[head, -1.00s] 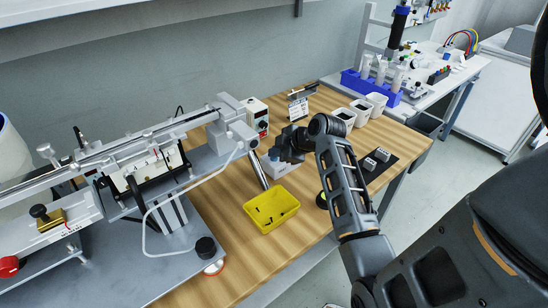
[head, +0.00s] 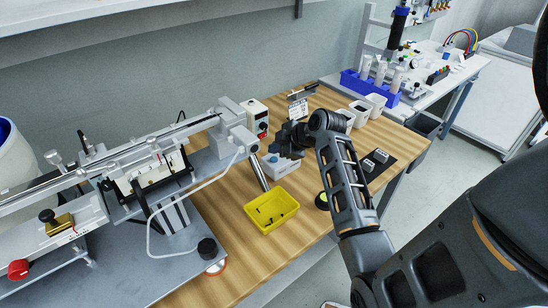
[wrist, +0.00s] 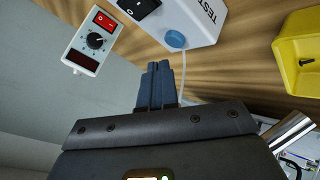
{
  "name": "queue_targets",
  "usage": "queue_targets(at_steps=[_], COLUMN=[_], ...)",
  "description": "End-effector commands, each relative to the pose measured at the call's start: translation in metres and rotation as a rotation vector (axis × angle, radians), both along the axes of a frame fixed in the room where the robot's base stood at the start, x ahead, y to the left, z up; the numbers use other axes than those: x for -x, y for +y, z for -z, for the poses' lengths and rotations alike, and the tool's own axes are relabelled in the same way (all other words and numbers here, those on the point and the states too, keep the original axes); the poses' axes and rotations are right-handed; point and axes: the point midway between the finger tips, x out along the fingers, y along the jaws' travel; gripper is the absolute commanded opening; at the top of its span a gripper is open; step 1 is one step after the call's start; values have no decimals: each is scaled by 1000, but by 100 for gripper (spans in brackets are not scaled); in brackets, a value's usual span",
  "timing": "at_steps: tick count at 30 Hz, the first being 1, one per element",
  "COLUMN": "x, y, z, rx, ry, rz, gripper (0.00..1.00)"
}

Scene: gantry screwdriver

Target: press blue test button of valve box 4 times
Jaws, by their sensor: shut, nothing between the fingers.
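The valve box is a white box (wrist: 195,22) marked TEST, at the top of the wrist view, with a round blue test button (wrist: 175,39) on its face. In the head view the box (head: 283,169) sits on the wooden bench behind the yellow tray, partly hidden by my gripper, and the blue button (head: 272,158) shows just below the gripper. My gripper (wrist: 160,66) is shut and empty, its dark fingertips side by side. The tips appear a short way from the button, not touching it. My gripper (head: 284,150) also shows in the head view, above the box.
A yellow tray (head: 271,211) with small dark parts lies in front of the box. A control unit with a red switch and a dial (wrist: 95,42) stands beside it. A metal screw-feeding rig (head: 150,165) fills the left. White cups (head: 375,103) stand behind my arm.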

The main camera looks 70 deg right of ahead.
Motion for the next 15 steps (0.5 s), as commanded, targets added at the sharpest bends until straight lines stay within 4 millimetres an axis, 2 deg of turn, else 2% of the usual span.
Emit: queue_targets(at_steps=[1, 9, 15], x=[0, 0, 0], y=[0, 0, 0], z=[-9, -33, -45], rx=[1, 1, 1], ry=[0, 0, 0], rz=[1, 1, 1], gripper=[0, 0, 0])
